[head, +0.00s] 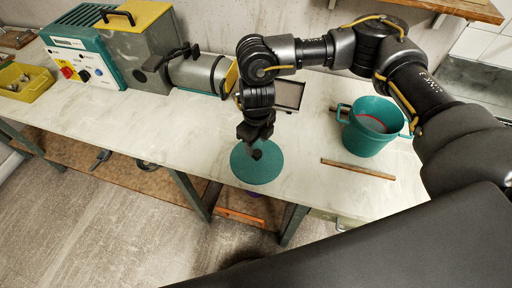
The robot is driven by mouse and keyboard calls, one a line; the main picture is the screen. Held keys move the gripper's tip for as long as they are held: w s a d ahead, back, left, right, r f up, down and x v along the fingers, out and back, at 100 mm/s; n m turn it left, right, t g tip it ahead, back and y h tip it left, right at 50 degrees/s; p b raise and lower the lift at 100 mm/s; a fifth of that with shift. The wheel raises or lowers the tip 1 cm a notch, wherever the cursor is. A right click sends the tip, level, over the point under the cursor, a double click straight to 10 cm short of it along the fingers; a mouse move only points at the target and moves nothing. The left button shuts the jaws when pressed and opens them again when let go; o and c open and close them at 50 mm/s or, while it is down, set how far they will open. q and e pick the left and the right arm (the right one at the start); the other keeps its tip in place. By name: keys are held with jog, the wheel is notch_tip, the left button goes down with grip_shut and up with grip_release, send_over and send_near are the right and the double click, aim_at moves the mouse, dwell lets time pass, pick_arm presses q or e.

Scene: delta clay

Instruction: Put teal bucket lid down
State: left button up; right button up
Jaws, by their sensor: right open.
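The teal bucket lid (257,174) is a round flat disc at the front edge of the light worktop. It appears to lie flat on the worktop, with a small dark knob-like part near its middle. My right gripper (256,145) is directly above the lid, pointing down, with its fingers open close to the lid's middle. Whether the fingers touch the lid is hard to tell. The teal bucket (364,136) stands upright and open on the worktop to the right, with handles at its sides and something reddish and grey inside. My left gripper is not in view.
A wooden stick (358,169) lies in front of the bucket. A grey and teal machine (135,50) with a cylindrical barrel (197,74) stands at the back left. A yellow tray (24,83) is at the far left. The worktop left of the lid is clear.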

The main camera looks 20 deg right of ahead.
aim_at(256, 152)
notch_tip(256, 152, up, 8)
jog(key=shift+b, duration=0.35)
dwell(0.4)
